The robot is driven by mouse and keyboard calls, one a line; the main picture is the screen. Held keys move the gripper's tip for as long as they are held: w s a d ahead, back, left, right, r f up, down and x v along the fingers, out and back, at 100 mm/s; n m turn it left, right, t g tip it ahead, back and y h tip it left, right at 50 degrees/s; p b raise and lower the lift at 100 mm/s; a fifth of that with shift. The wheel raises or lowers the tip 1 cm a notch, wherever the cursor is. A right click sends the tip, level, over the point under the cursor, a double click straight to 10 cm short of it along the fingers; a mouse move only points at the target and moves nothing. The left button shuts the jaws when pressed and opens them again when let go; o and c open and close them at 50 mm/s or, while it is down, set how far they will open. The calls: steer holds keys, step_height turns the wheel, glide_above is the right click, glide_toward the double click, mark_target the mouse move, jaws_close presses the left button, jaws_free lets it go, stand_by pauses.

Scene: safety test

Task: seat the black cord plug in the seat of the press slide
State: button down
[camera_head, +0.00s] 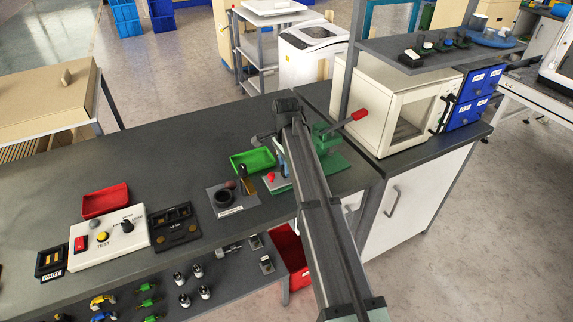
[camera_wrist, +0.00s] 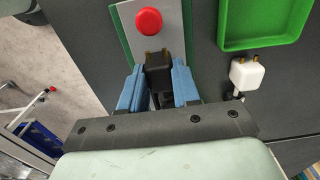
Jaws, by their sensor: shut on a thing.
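My gripper (camera_wrist: 160,85) has blue fingers and is shut on the black cord plug (camera_wrist: 158,72), whose two brass pins point away from my wrist. The plug is over or near the lower end of a grey plate with a red button (camera_wrist: 148,21). I cannot tell whether it touches the plate. The green press (camera_head: 333,164) with its red-tipped lever (camera_head: 360,115) is partly hidden behind my arm in the head view. The red button also shows there (camera_head: 285,170). I cannot make out the slide's seat.
A white plug (camera_wrist: 247,74) is right of my gripper, near a green tray (camera_wrist: 262,43). The tray also shows in the head view (camera_head: 253,161). A dark round holder (camera_head: 228,195) stands left of the press. A white oven-like box (camera_head: 392,105) is to the right.

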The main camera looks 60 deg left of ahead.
steer(key=shift+f, duration=0.1)
steer(key=shift+c, duration=1.7)
jaws_free()
steer(key=shift+r, duration=3.5)
steer(key=shift+d, duration=0.1)
